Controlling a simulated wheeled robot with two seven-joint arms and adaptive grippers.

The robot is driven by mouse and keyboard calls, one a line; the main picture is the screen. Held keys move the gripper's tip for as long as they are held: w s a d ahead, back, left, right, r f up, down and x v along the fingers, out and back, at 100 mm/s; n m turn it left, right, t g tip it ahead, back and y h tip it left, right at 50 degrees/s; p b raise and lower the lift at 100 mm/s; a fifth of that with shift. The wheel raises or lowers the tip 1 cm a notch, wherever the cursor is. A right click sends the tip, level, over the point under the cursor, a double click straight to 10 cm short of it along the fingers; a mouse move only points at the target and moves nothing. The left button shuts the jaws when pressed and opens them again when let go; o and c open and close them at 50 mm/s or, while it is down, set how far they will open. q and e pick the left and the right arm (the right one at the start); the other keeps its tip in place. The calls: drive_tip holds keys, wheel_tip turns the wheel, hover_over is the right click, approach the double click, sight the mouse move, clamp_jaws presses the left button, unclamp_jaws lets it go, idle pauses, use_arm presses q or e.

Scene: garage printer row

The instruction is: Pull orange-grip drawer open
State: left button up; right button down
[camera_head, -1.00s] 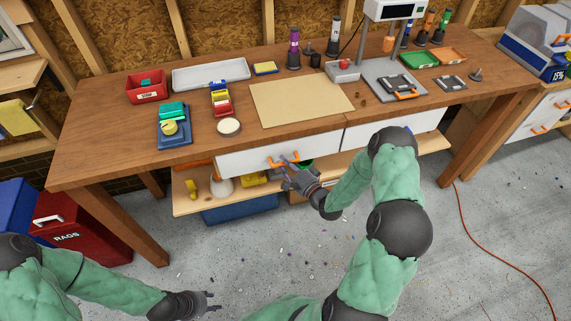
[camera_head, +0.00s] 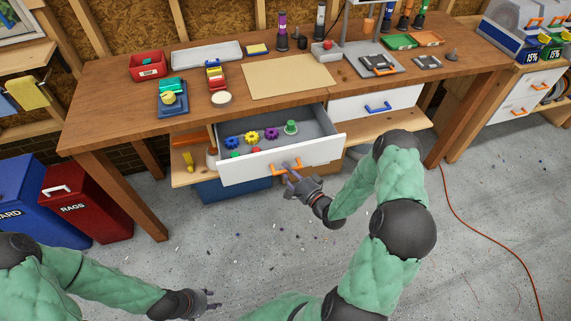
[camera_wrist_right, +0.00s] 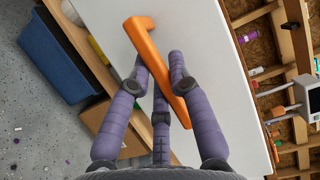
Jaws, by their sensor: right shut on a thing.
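The white-fronted drawer (camera_head: 245,169) under the workbench stands open, with its grey inside showing. Its orange grip (camera_head: 287,169) is on the front panel and also shows in the right wrist view (camera_wrist_right: 146,50). My right gripper (camera_head: 292,172) is shut on the orange grip; in the right wrist view its purple fingers (camera_wrist_right: 158,82) close around the bar. Inside the drawer lie a blue gear, a yellow gear (camera_head: 251,138), a purple gear (camera_head: 271,133) and a green knob-like piece (camera_head: 291,128). My left gripper (camera_head: 213,299) is low at the left, empty, with its fingers apart.
A second drawer with a blue grip (camera_head: 378,107) is shut at the right. The wooden workbench (camera_head: 120,113) carries trays, a brown mat (camera_head: 290,78) and bottles. A red RAGS bin (camera_head: 95,200) stands at the left. An orange cord (camera_head: 470,235) lies on the floor.

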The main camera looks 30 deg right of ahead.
drive_tip(key=s+a, duration=0.2)
drive_tip(key=s, duration=0.5)
drive_tip(key=shift+s+p, duration=0.4)
drive_tip(key=c, duration=1.1)
unclamp_jaws()
drive_tip(key=shift+s+d, duration=0.3)
drive_tip(key=shift+s, duration=1.65)
drive_tip(key=shift+s+d, duration=0.35)
drive_tip(key=shift+s, duration=1.65)
drive_tip(key=shift+s+d, duration=0.3)
drive_tip(key=shift+s, duration=1.65)
drive_tip(key=shift+f, duration=0.1)
